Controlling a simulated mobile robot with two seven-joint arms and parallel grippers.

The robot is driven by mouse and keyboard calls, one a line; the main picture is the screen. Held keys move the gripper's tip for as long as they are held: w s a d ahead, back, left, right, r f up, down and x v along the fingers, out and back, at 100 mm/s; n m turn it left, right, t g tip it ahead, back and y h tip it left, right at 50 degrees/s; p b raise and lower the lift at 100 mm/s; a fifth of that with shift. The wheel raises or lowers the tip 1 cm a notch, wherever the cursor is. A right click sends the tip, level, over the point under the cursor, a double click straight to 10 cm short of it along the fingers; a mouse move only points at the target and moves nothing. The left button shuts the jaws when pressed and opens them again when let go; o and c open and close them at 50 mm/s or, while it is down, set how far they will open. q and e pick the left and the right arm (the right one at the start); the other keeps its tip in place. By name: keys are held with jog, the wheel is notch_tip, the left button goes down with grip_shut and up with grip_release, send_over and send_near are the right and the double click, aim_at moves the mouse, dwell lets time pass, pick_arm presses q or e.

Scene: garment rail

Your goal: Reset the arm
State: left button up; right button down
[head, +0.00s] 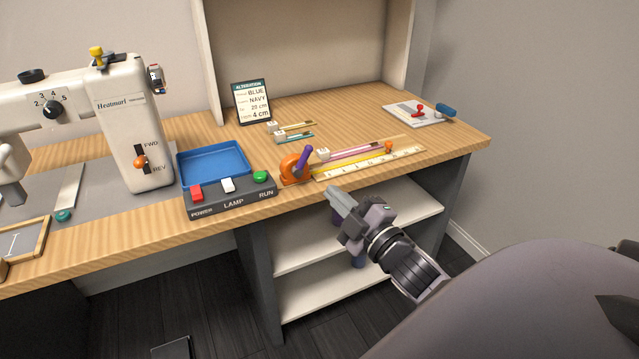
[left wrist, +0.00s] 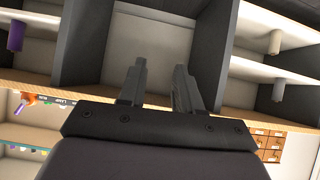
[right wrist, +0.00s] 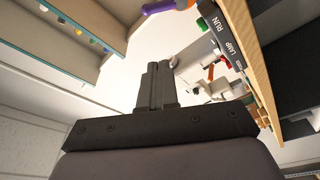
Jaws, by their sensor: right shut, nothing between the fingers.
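My right gripper (head: 336,196) shows in the head view in front of the table's front edge, over the open shelves. Its fingers are together and hold nothing. In the right wrist view its shut fingertips (right wrist: 159,68) point toward the sewing machine and the switch panel. My left gripper is not in the head view. In the left wrist view its two fingers (left wrist: 160,72) stand apart with nothing between them, in front of grey panels and shelves.
The wooden table (head: 440,135) carries a sewing machine (head: 130,120), a blue tray (head: 213,163), a switch panel (head: 230,196), an orange and purple tool (head: 297,166), a yellow ruler (head: 368,163) and a sign (head: 251,102). White shelves (head: 330,290) lie below.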

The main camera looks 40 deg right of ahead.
jog(key=shift+s, duration=0.1)
jog(key=s+a+f+m+g+y+p, duration=0.3)
jog(key=s+a+f+m+g+p, duration=0.5)
jog(key=s+a+f, duration=0.6)
jog(key=shift+s+a+m+g+p, duration=0.15)
jog(key=shift+a+m+g+p, duration=0.25)
jog(key=shift+a+p, duration=0.6)
jog(key=shift+d, duration=0.1)
